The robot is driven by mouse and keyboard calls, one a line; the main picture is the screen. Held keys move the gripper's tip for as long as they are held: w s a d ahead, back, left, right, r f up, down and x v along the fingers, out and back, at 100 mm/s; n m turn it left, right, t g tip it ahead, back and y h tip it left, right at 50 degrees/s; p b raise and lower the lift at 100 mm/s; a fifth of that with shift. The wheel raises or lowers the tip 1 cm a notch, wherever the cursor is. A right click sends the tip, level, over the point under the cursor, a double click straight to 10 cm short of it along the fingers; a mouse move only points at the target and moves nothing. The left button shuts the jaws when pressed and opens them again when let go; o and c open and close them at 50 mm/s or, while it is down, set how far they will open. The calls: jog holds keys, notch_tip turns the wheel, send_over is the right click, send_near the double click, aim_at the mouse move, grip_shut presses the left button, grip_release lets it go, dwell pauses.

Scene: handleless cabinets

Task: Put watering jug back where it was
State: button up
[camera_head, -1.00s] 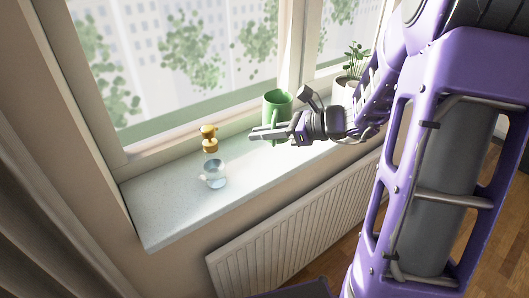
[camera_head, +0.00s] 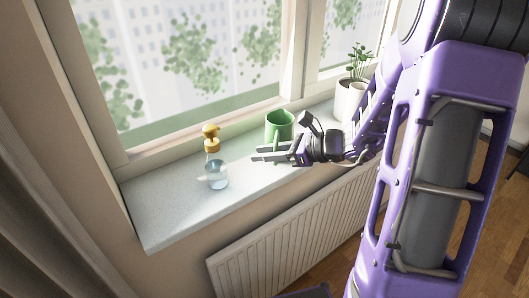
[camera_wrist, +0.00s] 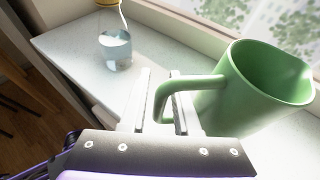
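The green watering jug (camera_head: 279,125) stands upright on the windowsill (camera_head: 165,215), close to the window. In the wrist view the jug (camera_wrist: 265,85) is at the right, its handle pointing left toward my gripper. My gripper (camera_head: 253,154) is low over the sill in front of the jug. In the wrist view my gripper (camera_wrist: 161,72) has its fingers apart, with the handle's outer part between them. The right finger passes through the handle loop. A gap shows between the left finger and the handle. The jug's base is partly hidden.
A white pot with a plant (camera_head: 348,98) stands to the right, partly behind my arm. A radiator (camera_head: 290,230) is below. The sill's left end is clear.

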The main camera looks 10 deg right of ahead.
jog(key=shift+o, duration=0.6)
jog(key=shift+r, duration=0.3)
jog(key=p+v, duration=0.1)
jog(key=v, duration=1.1)
jog(key=shift+p, duration=0.4)
jog(key=shift+f, duration=0.15)
